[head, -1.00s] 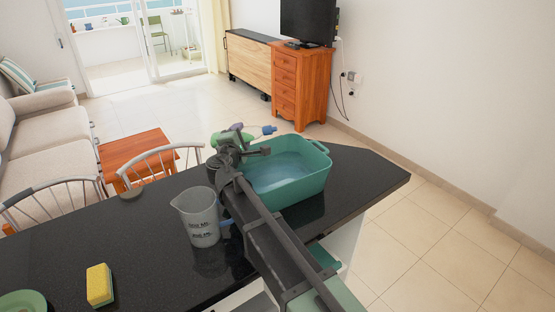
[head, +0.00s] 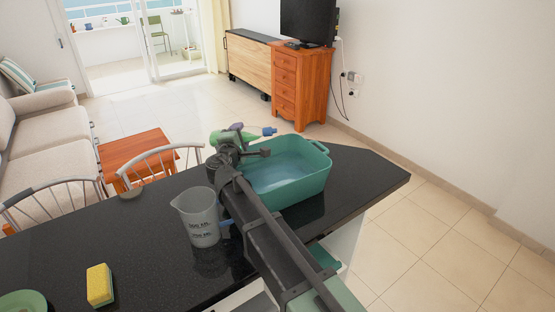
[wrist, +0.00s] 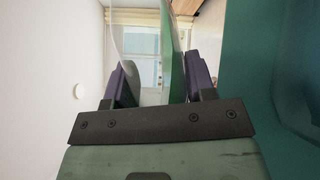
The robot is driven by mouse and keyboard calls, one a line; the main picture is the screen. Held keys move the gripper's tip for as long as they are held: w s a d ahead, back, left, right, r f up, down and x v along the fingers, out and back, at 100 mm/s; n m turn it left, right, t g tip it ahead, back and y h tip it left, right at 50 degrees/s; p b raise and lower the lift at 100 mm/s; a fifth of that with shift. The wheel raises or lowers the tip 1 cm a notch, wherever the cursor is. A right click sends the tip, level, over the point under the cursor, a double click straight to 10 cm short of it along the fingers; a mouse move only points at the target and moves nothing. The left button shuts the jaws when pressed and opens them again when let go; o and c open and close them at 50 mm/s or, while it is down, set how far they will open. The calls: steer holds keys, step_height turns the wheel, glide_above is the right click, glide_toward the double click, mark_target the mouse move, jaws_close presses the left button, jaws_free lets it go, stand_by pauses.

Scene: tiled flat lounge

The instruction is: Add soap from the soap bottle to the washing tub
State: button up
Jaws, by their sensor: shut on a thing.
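The teal washing tub (head: 318,178) stands on the dark counter and holds bluish water. My gripper (head: 239,128) is behind the tub's far left side in the head view. The head view does not show whether the cap is over the water.
A clear measuring jug (head: 200,218) stands left of my arm. A yellow sponge (head: 100,285) and a green dish (head: 22,302) are at the front left. Chairs stand behind the counter.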

mark_target(251, 128)
steer(key=shift+r+m, duration=0.25)
steer(key=shift+m, duration=1.45)
stand_by(3.4)
steer(key=n, duration=0.1)
steer(key=f+n, duration=0.1)
steer(key=n, duration=0.1)
steer(key=shift+n, duration=0.3)
steer(key=shift+r+n, duration=0.15)
steer(key=shift+n, duration=0.25)
steer(key=shift+d+r, duration=0.15)
steer(key=shift+r, duration=0.2)
steer(key=d+r+n+p, duration=0.1)
steer(key=n, duration=0.1)
steer(key=r+n+p, duration=0.1)
steer(key=p, duration=0.1)
steer(key=shift+s+d+r+n, duration=0.2)
steer(key=shift+d+r+n, duration=0.2)
steer(key=shift+s+d+f+n, duration=0.1)
steer(key=shift+d+n, duration=0.45)
steer(key=shift+n, duration=0.35)
steer(key=shift+d+r+n, duration=0.2)
steer(key=shift+d+n, duration=0.05)
steer(key=shift+n, duration=0.65)
step_height(251, 128, down, 5)
steer(key=n+b, duration=0.4)
steer(key=shift+n+b, duration=0.3)
steer(key=shift+n, duration=0.1)
steer(key=shift+d+r+n, duration=0.2)
steer(key=shift+n, duration=0.9)
